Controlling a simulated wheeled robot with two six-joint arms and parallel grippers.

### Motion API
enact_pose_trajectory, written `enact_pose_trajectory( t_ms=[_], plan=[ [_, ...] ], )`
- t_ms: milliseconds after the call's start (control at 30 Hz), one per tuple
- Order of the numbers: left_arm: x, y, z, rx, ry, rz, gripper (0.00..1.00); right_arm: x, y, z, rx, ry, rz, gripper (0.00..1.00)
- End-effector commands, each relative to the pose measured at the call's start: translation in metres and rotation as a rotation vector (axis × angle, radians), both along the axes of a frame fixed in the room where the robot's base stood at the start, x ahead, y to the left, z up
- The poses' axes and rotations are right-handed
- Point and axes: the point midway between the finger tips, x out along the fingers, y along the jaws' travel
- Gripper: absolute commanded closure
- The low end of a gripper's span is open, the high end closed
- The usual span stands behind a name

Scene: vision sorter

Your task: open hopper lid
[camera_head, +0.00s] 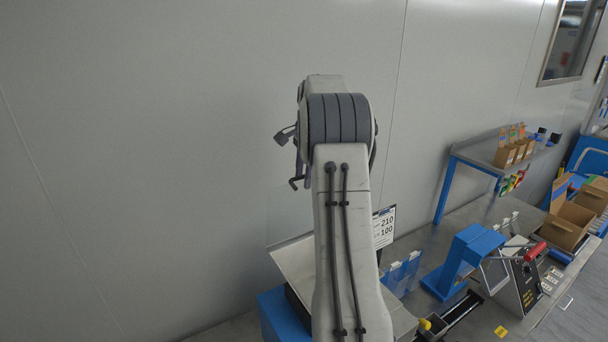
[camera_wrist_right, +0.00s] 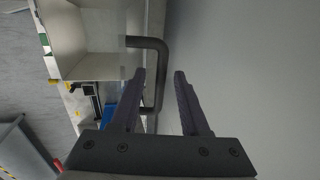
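The hopper (camera_head: 292,262) has a pale sloped wall above a blue body, low in the middle of the head view and partly hidden behind my right arm. A faint clear panel, seemingly its lid (camera_head: 284,215), stands up above it. In the right wrist view the dark bent handle (camera_wrist_right: 158,72) shows just past the left finger, with the pale hopper bin (camera_wrist_right: 82,62) beyond. My left gripper is not in view.
A plain grey wall (camera_head: 130,130) stands close behind the hopper. A raised shelf (camera_head: 477,152) stands behind.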

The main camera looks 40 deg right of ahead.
Motion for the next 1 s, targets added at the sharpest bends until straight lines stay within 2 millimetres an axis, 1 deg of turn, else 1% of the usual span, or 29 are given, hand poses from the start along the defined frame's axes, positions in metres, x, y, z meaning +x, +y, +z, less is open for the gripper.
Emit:
enact_pose_trajectory(
  t_ms=[233,333,467,567,700,800,900,1000],
  plan=[
    [0.0,0.0,0.0,0.0,0.0,0.0,0.5,0.0,-0.001,0.003,-0.005,-0.004,-0.002,0.55],
    [0.0,0.0,-0.004,0.0,0.0,0.0,0.5,-0.001,-0.001,0.01,-0.006,-0.006,-0.002,0.55],
    [0.0,0.0,-0.012,0.0,0.0,0.0,0.5,-0.005,0.0,0.03,-0.009,-0.008,-0.001,0.55],
    [0.0,0.0,-0.015,-0.001,-0.001,0.0,0.5,-0.009,0.0,0.051,-0.009,-0.008,-0.001,0.55],
    [0.0,0.0,-0.016,-0.001,-0.001,0.0,0.5,-0.014,0.002,0.078,-0.006,-0.006,-0.001,0.55],
    [0.0,0.0,-0.014,-0.001,-0.001,0.0,0.5,-0.017,0.003,0.093,-0.005,-0.005,-0.001,0.55],
    [0.0,0.0,-0.013,-0.001,-0.001,0.0,0.5,-0.019,0.004,0.101,-0.004,-0.003,-0.001,0.55],
    [0.0,0.0,-0.013,-0.001,-0.001,0.0,0.5,-0.02,0.004,0.104,-0.004,-0.003,-0.001,0.55]
  ],
)
